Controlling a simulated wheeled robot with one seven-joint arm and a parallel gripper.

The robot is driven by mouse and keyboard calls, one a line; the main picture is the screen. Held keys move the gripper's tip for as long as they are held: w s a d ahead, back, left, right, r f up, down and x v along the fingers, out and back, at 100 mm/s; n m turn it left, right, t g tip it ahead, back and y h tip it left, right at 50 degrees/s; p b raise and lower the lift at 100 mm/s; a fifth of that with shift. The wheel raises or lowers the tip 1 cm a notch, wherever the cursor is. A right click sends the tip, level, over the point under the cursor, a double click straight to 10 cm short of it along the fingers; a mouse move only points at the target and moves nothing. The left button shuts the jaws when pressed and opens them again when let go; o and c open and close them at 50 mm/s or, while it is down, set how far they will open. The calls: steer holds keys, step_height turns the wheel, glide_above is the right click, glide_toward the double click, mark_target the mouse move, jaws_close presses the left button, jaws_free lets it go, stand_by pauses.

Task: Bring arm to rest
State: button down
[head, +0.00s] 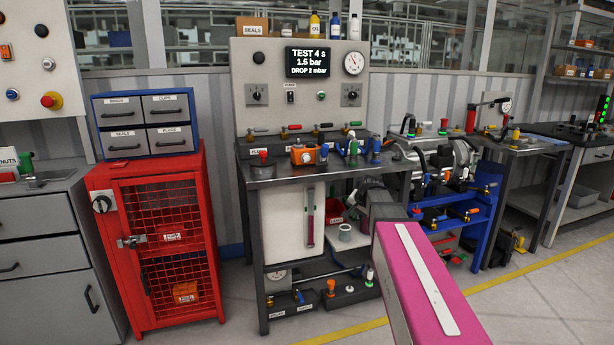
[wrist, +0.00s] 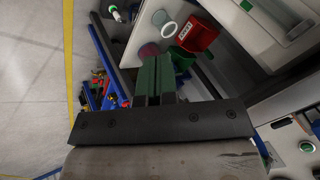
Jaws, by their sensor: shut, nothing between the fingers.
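My arm (head: 425,285) reaches in from the lower right of the head view as a pink link with a pale strip. Its far end is in front of the right side of the test bench. My gripper (wrist: 163,62) shows in the wrist view with its two green fingers together and nothing between them. The dark gripper body (wrist: 160,122) crosses the lower part of that view. The fingers appear beside the open lower part of the bench, near a red bin (wrist: 198,34) and a white ring (wrist: 166,22). I cannot tell the exact gap to them.
The test bench (head: 300,170) carries valves and a panel reading "TEST 4 s, 1.5 bar, DROP 2 mbar". A red mesh cabinet (head: 160,240) with a blue drawer box (head: 145,122) stands left. A blue-framed machine (head: 450,185) stands right. Floor (head: 540,290) is clear at lower right.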

steer(key=s+f+n+g+h, duration=0.1)
steer(key=s+f+n+g, duration=0.2)
steer(key=s+f, duration=0.6)
steer(key=s+f+n+g+h, duration=0.1)
steer(key=s+f+n+g, duration=0.2)
steer(key=s+f, duration=0.7)
steer(key=s, duration=0.7)
steer(key=shift+s+f+n, duration=0.3)
steer(key=shift+s, duration=0.05)
